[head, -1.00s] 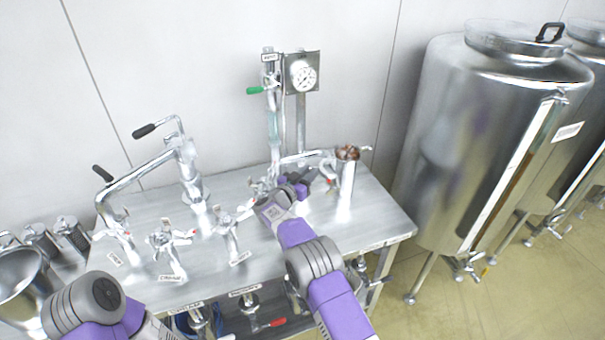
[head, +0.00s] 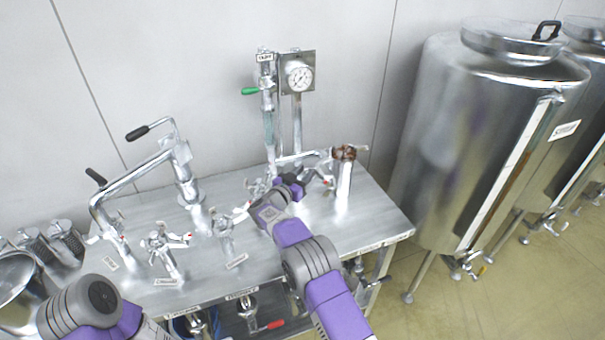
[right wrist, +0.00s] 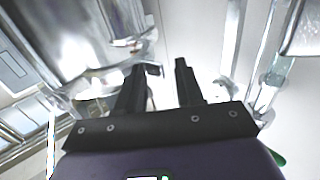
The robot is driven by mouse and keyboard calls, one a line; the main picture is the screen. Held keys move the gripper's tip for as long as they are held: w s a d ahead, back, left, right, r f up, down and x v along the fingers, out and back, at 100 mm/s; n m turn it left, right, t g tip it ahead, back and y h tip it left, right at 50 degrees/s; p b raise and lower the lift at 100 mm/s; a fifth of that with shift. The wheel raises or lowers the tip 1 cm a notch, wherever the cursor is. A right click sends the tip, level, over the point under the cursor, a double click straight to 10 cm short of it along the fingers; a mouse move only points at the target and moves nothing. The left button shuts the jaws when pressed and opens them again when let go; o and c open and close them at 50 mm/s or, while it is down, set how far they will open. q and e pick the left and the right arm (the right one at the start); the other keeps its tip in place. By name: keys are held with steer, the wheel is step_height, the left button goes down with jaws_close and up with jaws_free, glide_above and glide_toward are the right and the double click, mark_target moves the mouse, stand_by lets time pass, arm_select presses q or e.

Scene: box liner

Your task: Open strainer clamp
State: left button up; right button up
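The likely strainer is an upright steel tube (head: 344,182) at the right of the bench, with a brownish fitting (head: 344,153) at its top. Small clamp parts around it are too small to tell apart, and I cannot tell whether the clamp is shut. My right gripper (head: 312,177) is just left of the tube, low over the bench. In the right wrist view its two dark fingers (right wrist: 161,72) stand apart with nothing held between them. Shiny metal pipework (right wrist: 125,45) lies close beyond the left finger. My left arm shows at the lower left, but its gripper is out of frame.
Bent pipes with black handles (head: 137,132) and several valves fill the bench's left. A large steel tank (head: 478,140) stands right of the bench (head: 385,222).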

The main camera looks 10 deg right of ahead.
steer(key=shift+s+a+r, duration=0.15)
steer(key=shift+s+r, duration=0.05)
steer(key=shift+r, duration=0.05)
steer(key=v, duration=0.7)
steer(key=shift+f, duration=0.2)
steer(key=shift+w+a, duration=0.15)
